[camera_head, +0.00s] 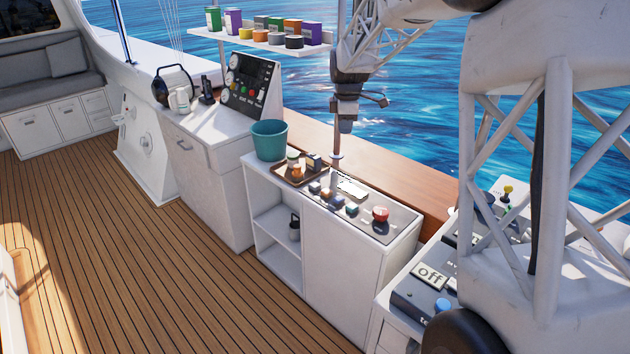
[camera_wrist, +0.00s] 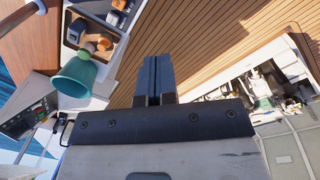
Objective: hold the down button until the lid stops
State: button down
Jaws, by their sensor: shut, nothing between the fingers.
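A control panel (camera_head: 392,226) tops a white cabinet in the head view. It carries several small buttons (camera_head: 338,201) in a row and a red mushroom button (camera_head: 380,214) at the right end. I cannot read which one is the down button. My gripper (camera_head: 345,129) hangs above and behind the panel, apart from the buttons. In the wrist view its dark fingers (camera_wrist: 157,58) are together with nothing between them. The wrist view also shows an opening with machinery (camera_wrist: 266,92) in the deck at right; I cannot tell which part is the lid.
A teal bucket (camera_head: 269,140) and a brown tray (camera_head: 288,178) with small items stand left of the buttons. A shelf of tins (camera_head: 266,36) is up behind. An instrument console (camera_head: 252,82) stands farther left. A box marked "off" (camera_head: 430,276) is at right. The wooden deck (camera_head: 150,260) is clear.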

jog(key=w+a+f+n, duration=0.45)
jog(key=w+f, duration=0.45)
jog(key=w, duration=0.3)
jog(key=n, duration=0.5)
send_over(315, 184)
notch_tip(315, 184, down, 10)
jog(key=shift+s+f+m+g, duration=0.15)
jog(key=shift+f+m+g, duration=0.1)
jog(key=shift+g, duration=0.15)
jog(key=shift+f, duration=7)
